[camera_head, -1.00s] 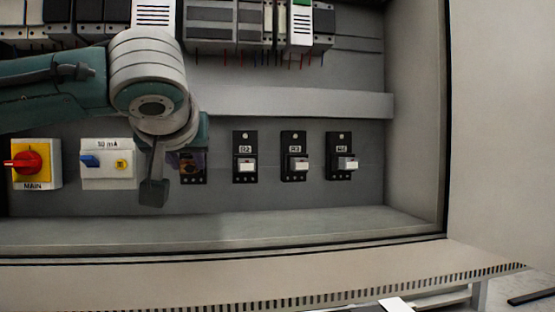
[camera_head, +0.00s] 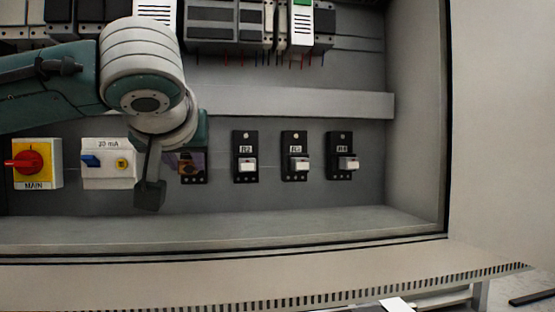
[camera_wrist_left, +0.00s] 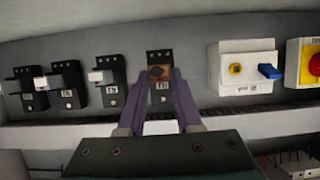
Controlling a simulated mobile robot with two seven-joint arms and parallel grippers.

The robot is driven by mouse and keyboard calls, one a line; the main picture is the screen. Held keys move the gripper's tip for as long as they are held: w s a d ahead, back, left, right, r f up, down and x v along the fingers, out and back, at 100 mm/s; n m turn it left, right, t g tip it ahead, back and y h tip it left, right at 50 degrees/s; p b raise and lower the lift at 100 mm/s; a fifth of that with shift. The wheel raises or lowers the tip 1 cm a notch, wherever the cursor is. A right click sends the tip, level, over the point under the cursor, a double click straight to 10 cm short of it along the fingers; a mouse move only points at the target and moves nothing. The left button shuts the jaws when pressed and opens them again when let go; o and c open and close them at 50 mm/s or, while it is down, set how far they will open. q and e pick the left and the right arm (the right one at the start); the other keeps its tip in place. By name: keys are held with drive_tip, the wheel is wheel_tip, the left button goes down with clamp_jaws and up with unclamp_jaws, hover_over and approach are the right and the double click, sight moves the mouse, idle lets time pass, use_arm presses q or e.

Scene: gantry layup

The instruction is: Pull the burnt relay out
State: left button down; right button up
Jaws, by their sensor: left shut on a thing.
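The burnt relay is a brown, scorched block (camera_head: 186,167) at the leftmost black socket (camera_head: 201,180), partly hidden by my wrist in the head view. In the left wrist view the relay (camera_wrist_left: 157,72) sits between the purple fingers of my left gripper (camera_wrist_left: 160,77), in front of the socket labelled R1 (camera_wrist_left: 162,97). My left gripper (camera_head: 186,160) is shut on the relay. I cannot tell whether its pins are still in the socket. My right gripper is not in view.
Three sockets, R2 (camera_head: 245,172), R3 (camera_head: 295,173) and R4 (camera_head: 342,173), hold pale relays to the right. Left are a 30 mA breaker (camera_head: 108,172) and the red MAIN switch (camera_head: 25,163). A grey duct (camera_head: 300,103) runs above. The cabinet floor (camera_head: 300,222) is clear.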

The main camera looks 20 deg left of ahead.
sight(187, 173)
use_arm(q)
drive_tip(key=shift+s, duration=0.1)
drive_tip(key=shift+s+d, duration=0.45)
drive_tip(key=shift+s, duration=0.3)
drive_tip(key=shift+s+d, duration=0.45)
drive_tip(key=shift+s, duration=0.25)
drive_tip(key=shift+b, duration=0.3)
